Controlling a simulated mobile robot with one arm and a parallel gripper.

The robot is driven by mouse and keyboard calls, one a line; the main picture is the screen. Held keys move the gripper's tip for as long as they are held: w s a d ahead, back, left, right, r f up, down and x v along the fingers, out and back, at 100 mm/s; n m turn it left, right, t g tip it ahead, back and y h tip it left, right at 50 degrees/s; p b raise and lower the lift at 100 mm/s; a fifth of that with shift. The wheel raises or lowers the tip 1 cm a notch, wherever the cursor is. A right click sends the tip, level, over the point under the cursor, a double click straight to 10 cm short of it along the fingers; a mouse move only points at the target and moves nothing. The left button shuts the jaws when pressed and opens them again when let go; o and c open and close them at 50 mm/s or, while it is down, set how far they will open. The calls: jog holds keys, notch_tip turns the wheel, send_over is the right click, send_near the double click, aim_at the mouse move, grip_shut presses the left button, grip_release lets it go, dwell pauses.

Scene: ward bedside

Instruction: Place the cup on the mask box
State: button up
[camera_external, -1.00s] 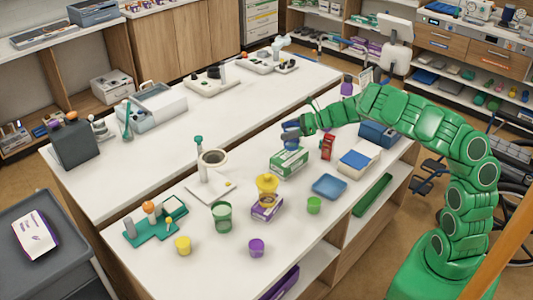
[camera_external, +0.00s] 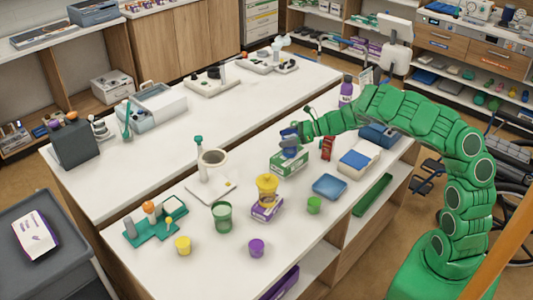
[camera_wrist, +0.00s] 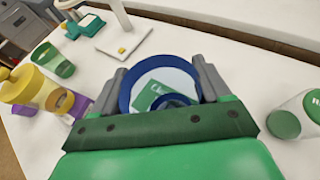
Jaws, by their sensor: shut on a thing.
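The blue cup (camera_external: 291,151) is between the fingers of my gripper (camera_external: 290,134), which is shut on it. In the external view the cup is at the top of the green and white mask box (camera_external: 286,163). I cannot tell whether it touches the box or hangs just above it. In the wrist view the cup's round blue rim (camera_wrist: 124,92) shows between the two grey fingers (camera_wrist: 163,78). White and green show inside the rim. Most of the box is hidden there by the cup and gripper.
A yellow cup (camera_external: 267,187) is above a purple box (camera_external: 266,208), left of the mask box. A red box (camera_external: 327,148) stands close on the right. A blue tray (camera_external: 329,187) and green cup (camera_external: 314,205) are in front. The white counter's left end has clear patches.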

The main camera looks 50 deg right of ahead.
jog(key=o, duration=1)
jog(key=shift+r, duration=0.1)
jog(key=shift+s+d+r, duration=0.25)
jog(key=shift+s+d, duration=0.15)
jog(key=v, duration=1.1)
jog(key=shift+a, duration=0.1)
